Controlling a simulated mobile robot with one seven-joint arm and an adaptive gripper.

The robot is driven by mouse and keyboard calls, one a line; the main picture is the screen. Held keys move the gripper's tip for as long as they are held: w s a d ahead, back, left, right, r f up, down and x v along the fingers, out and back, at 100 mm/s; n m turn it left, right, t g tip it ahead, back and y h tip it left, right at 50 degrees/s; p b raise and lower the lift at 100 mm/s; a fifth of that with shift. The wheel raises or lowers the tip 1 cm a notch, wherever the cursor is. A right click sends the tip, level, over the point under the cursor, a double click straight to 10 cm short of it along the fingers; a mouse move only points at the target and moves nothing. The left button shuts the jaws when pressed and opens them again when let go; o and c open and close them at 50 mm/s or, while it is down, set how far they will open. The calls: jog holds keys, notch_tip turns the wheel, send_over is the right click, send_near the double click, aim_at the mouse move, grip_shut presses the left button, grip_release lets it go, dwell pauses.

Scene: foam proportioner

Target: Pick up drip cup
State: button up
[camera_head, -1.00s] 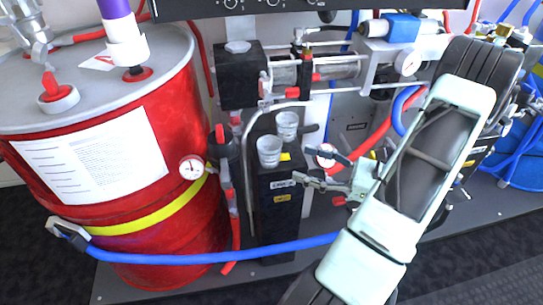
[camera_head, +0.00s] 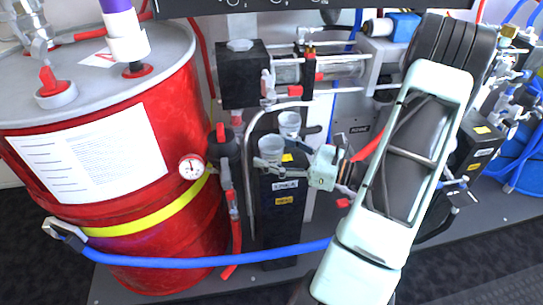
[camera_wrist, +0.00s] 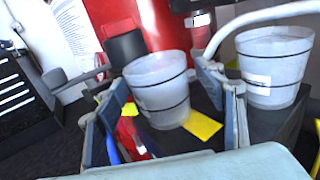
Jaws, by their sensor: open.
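Two translucent grey cups with dark bands stand on a black box. The nearer cup (camera_head: 271,148) also shows in the wrist view (camera_wrist: 158,85), between the two fingers of my gripper (camera_wrist: 160,98). The farther cup (camera_head: 289,121) is at the right in the wrist view (camera_wrist: 275,62), outside the right finger. My gripper (camera_head: 282,154) is open and reaches in from the right in the head view, its fingers around the nearer cup's sides. The right finger looks close to that cup; I cannot tell if it touches. Neither cup is held.
The black box (camera_head: 288,215) carries labels and a yellow sticker. A red drum (camera_head: 185,225) stands at left with a gauge (camera_head: 192,167). A blue hose (camera_head: 210,260) crosses in front. Pipes and a clear cylinder (camera_head: 340,68) are behind and above the cups.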

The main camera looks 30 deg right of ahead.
aim_at(272, 142)
jog(key=c, duration=1.2)
jog(key=shift+o, duration=0.2)
jog(key=shift+r, duration=0.15)
jog(key=shift+r, duration=0.3)
notch_tip(272, 142, up, 2)
jog(key=shift+r+p, duration=0.2)
jog(key=shift+p, duration=0.5)
jog(key=s+r+p, duration=0.5)
jog(key=s+r, duration=0.4)
jog(key=s, duration=0.5)
jog(key=shift+d+r, duration=0.3)
jog(key=shift+r, duration=0.05)
jog(key=shift+s, duration=0.1)
